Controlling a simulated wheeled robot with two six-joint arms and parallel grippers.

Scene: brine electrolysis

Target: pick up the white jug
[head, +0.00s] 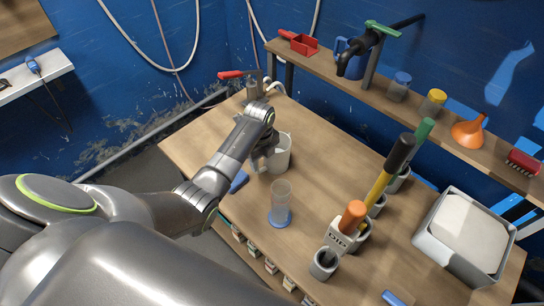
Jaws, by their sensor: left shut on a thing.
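The white jug (281,156) stands upright on the wooden table, near its left side, partly hidden behind my gripper. My left gripper (262,160) is at the jug's left side and is shut on it. Whether the jug's base touches the table is hard to tell. My right gripper does not show.
A clear cylinder with a blue base (280,205) stands in front of the jug. A rack with orange, yellow and green handled tools (352,236) is to the right. A grey bin (463,236) stands far right. A shelf (425,117) runs along the back.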

